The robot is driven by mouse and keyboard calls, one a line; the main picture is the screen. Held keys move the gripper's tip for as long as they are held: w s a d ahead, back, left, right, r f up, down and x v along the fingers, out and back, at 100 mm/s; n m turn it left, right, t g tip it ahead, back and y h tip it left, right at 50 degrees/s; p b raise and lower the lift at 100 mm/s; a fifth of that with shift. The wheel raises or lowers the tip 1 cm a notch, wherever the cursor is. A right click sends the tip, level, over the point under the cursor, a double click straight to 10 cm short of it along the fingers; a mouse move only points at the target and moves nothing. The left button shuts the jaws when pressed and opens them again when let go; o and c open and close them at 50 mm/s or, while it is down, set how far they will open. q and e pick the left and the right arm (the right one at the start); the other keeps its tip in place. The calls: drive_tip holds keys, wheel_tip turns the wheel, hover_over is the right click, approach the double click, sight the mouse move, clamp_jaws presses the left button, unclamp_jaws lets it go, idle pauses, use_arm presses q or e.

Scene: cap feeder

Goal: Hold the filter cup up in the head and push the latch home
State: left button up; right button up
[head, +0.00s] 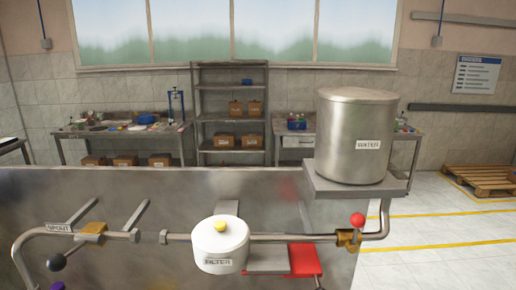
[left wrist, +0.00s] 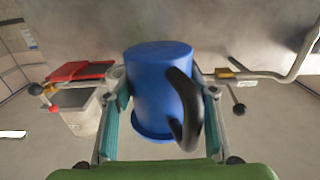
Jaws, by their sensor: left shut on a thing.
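A blue cup (left wrist: 152,82) with a black handle (left wrist: 185,110) fills the middle of the left wrist view. The teal fingers of my left gripper (left wrist: 163,100) are shut on it from both sides. The cup is not visible in the head view. The white filter head (head: 220,243), with a yellow button on top and a FILTER label, sits on the pipe. A red plate (head: 305,260) beside it may be the latch; it also shows in the left wrist view (left wrist: 82,70). The cup hides much behind it, so I cannot tell whether it touches the head. My right gripper is not in view.
A metal WATER tank (head: 356,140) stands on a bracket above the pipe's right end. A red-knobbed valve (head: 350,240) sits below it. The pipe bends down at the SPOUT end on the left, near a black-knobbed lever (head: 57,262). A metal panel (head: 110,220) stands behind.

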use_arm(q)
drive_tip(key=shift+w+a+r, duration=0.15)
drive_tip(key=shift+r, duration=0.65)
drive_tip(key=shift+w+f, duration=0.1)
drive_tip(key=shift+f, duration=0.05)
drive_tip(key=w+d+f+m+g+h+b, duration=0.3)
drive_tip(key=w+d+f+m+h+b, duration=0.35)
drive_tip(key=d+h+b, duration=0.4)
drive_tip(key=w+r+p, duration=0.1)
drive_tip(key=w+r, duration=0.5)
drive_tip(key=w, duration=0.7)
drive_tip(key=shift+w+r+y, duration=0.15)
drive_tip(key=shift+w+y, duration=0.25)
drive_tip(key=shift+y, duration=0.05)
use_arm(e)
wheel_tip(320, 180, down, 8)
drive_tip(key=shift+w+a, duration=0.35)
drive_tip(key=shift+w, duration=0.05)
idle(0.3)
